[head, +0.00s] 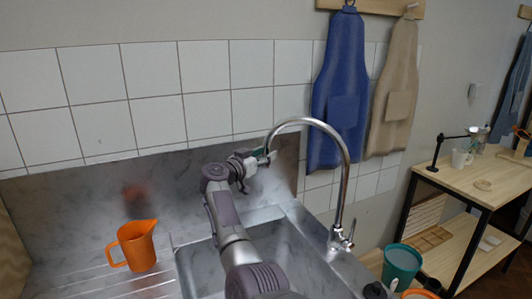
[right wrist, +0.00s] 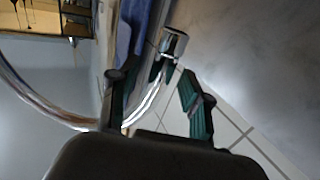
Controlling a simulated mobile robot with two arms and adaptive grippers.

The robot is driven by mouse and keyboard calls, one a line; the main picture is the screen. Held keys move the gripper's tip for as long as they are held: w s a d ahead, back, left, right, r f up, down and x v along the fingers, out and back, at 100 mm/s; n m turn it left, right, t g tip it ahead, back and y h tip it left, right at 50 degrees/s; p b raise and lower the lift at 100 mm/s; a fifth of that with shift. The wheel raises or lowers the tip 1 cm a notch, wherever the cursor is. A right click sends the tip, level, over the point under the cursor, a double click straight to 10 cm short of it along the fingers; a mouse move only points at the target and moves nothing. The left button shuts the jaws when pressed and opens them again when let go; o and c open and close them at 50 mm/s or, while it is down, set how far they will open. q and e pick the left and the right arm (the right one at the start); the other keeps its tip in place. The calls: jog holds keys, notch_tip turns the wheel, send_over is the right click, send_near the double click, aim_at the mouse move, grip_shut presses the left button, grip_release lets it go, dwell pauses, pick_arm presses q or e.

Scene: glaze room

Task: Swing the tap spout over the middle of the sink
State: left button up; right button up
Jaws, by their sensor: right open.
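The chrome tap spout (head: 346,160) arches up from its base at the sink's right rim, and its end hangs to the left by my right gripper (head: 262,158). In the right wrist view the spout's end (right wrist: 173,43) shows between and beyond the two dark green fingers of that gripper (right wrist: 155,92). The fingers are apart, and I cannot tell whether either touches the spout. The steel sink (head: 196,272) lies below, partly hidden by my right arm. My left gripper is out of view.
An orange jug (head: 138,246) stands on the drainer left of the sink. A teal bucket (head: 401,265) is at the lower right, beside a wooden worktable (head: 470,177). A blue apron (head: 341,90) and a beige apron (head: 396,90) hang behind the tap.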

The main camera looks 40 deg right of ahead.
jog(key=shift+w+d, duration=0.1)
jog(key=shift+d, duration=0.45)
grip_shut()
